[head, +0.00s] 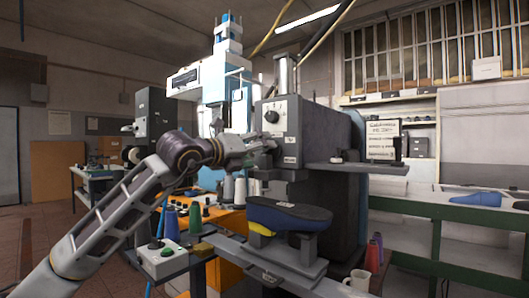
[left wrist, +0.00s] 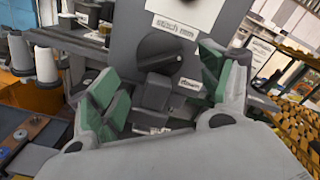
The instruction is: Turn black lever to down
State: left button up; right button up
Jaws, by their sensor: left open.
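The black lever (left wrist: 154,92) is a dark blocky piece sticking out from the grey machine front, below a round black knob (left wrist: 160,53). My left gripper (left wrist: 157,92) is open, with green-padded fingers to the left and right of the lever. I see clear gaps between pads and lever, so it is not gripped. In the head view, my left gripper (head: 257,149) reaches from the left to the machine front, just below the knob (head: 271,116). The lever is small and partly hidden by the gripper there. My right gripper is not in view.
The grey machine (head: 310,125) stands close in front. A dark blue shoe form (head: 288,215) lies below the gripper. A green-framed bench (head: 440,209) is at the right.

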aim_at(267, 150)
pick_arm(q)
jog(key=shift+x, duration=1.85)
jog(key=c, duration=1)
jog(key=shift+m, duration=0.4)
jog(key=shift+m+b, duration=0.3)
jog(key=shift+m, duration=2.7)
